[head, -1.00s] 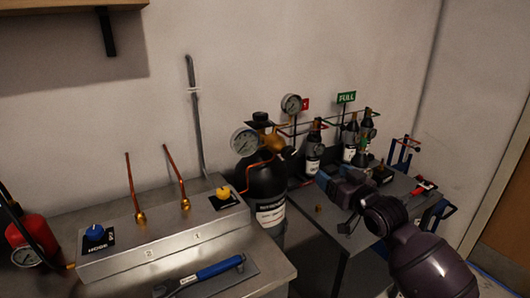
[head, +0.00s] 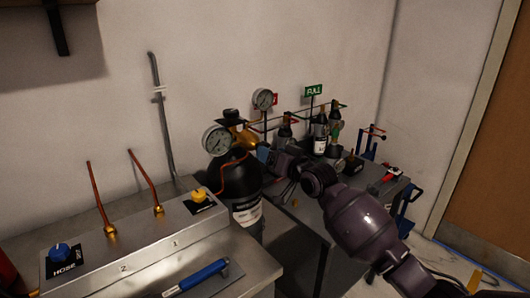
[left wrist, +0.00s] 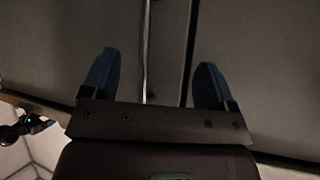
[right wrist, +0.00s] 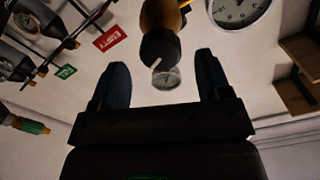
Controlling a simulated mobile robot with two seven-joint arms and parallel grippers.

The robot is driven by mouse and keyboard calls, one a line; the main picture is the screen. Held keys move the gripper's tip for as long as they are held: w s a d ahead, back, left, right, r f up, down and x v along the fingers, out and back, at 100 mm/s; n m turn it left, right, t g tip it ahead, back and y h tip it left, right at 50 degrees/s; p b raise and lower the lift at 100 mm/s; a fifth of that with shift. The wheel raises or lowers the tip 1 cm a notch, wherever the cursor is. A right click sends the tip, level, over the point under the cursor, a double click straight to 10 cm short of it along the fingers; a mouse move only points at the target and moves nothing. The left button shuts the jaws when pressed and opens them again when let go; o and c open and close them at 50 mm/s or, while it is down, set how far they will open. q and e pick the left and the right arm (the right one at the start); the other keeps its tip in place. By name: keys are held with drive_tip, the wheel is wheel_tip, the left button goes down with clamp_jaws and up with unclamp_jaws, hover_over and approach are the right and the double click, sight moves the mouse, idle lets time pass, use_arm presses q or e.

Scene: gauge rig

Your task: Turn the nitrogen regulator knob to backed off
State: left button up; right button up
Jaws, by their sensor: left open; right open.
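The nitrogen regulator is a brass body (head: 238,132) on top of a black cylinder (head: 240,182), with a white round gauge (head: 215,140) beside it. In the right wrist view the regulator's black knob (right wrist: 160,47) points toward my gripper and ends in a pale round face (right wrist: 166,77). In the head view the right gripper (head: 264,154) hides the knob. My left gripper (left wrist: 155,65) is open and empty before grey panels, outside the head view.
A blue-handled tool (head: 204,274) lies in front. Smaller bottles (head: 320,133) stand behind my right arm, near a green sign (head: 314,91).

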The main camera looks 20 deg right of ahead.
drive_tip(key=shift+x, duration=1.65)
use_arm(q)
drive_tip(key=shift+w+a, duration=0.1)
drive_tip(key=shift+w, duration=0.3)
drive_tip(key=shift+s, duration=0.15)
use_arm(e)
drive_tip(key=c, duration=0.9)
use_arm(q)
drive_tip(key=shift+s+f, duration=0.15)
use_arm(e)
drive_tip(key=shift+c, duration=0.2)
